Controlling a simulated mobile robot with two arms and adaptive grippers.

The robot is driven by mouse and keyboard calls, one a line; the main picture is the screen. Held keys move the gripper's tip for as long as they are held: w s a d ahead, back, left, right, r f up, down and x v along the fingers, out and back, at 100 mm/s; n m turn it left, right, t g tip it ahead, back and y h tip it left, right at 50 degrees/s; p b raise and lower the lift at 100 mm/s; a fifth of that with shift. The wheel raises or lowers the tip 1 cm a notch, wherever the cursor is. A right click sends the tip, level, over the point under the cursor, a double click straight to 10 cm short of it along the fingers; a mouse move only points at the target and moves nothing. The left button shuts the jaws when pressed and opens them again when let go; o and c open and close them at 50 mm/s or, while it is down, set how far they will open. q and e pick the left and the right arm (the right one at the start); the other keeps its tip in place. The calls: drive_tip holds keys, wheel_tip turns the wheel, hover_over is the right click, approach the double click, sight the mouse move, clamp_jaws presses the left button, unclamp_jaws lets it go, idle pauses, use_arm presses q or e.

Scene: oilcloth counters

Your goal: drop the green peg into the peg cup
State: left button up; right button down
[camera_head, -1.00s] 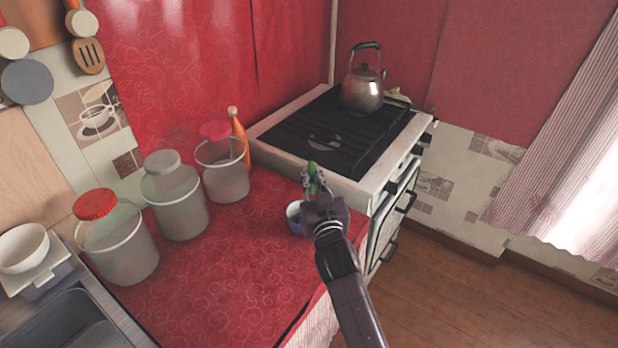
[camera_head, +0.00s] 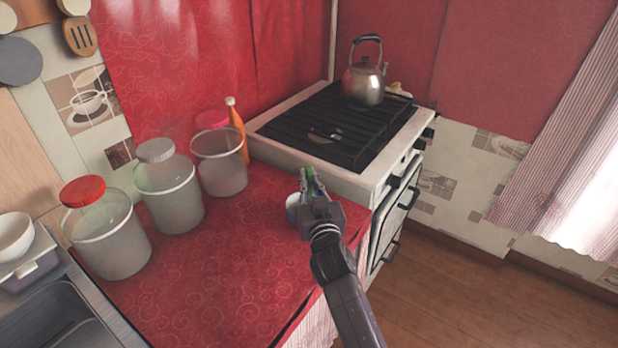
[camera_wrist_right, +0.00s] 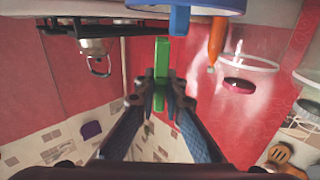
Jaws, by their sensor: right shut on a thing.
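My right gripper (camera_head: 309,182) is shut on the green peg (camera_head: 310,189), at the counter's end near the stove. The peg also shows in the right wrist view (camera_wrist_right: 162,62), standing out beyond the fingertips (camera_wrist_right: 161,88). The blue peg cup (camera_head: 292,206) stands on the red counter, just left of the gripper and partly hidden by it. In the wrist view a blue part of the cup (camera_wrist_right: 180,18) shows at the top edge, close to the peg's end. The peg is outside the cup as far as I can see. My left gripper is not in view.
Jars with a red lid (camera_head: 83,191) and a grey lid (camera_head: 155,150), plus a clear container (camera_head: 222,170), stand left on the counter (camera_head: 215,275). An orange bottle (camera_head: 237,128) is behind. The stove (camera_head: 345,130) carries a kettle (camera_head: 364,82). The front counter is clear.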

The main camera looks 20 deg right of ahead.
drive_tip(key=c, duration=2)
unclamp_jaws()
drive_tip(key=shift+o, duration=0.2)
drive_tip(key=shift+s, duration=0.1)
drive_tip(key=s+a, duration=0.1)
drive_tip(key=s, duration=0.6)
drive_tip(key=shift+s, duration=0.15)
